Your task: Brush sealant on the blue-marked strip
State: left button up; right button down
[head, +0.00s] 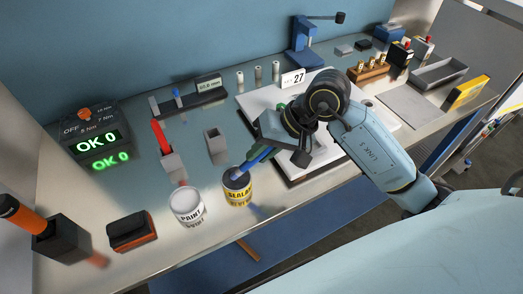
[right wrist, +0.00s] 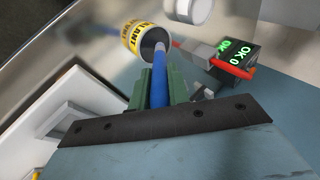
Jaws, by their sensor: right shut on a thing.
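My right gripper (head: 262,153) is shut on the blue handle of a brush (head: 244,168). In the right wrist view the blue handle (right wrist: 160,82) runs between the green fingers toward the open mouth of the can. The yellow-and-black sealant can (head: 238,193) stands upright near the table's front edge; it also shows in the right wrist view (right wrist: 135,40). The brush's lower end is at the can's mouth and its bristles are hidden. A white board (head: 250,104) lies under my right arm, which covers much of it. I cannot make out a blue-marked strip. My left gripper is out of view.
A white paint can (head: 188,206) stands just left of the sealant can. A grey holder (head: 216,146) and a red-handled tool (head: 160,137) stand behind them. A display box reading OK 0 (head: 95,140) is at the left. A grey tray (head: 448,75) is at the right.

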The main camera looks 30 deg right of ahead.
jog(key=shift+s+f+b, duration=0.1)
jog(key=shift+f+b, duration=0.1)
jog(key=shift+b, duration=0.1)
dwell(1.2)
jog(key=shift+r+p, duration=1.4)
jog(key=shift+r, duration=2.25)
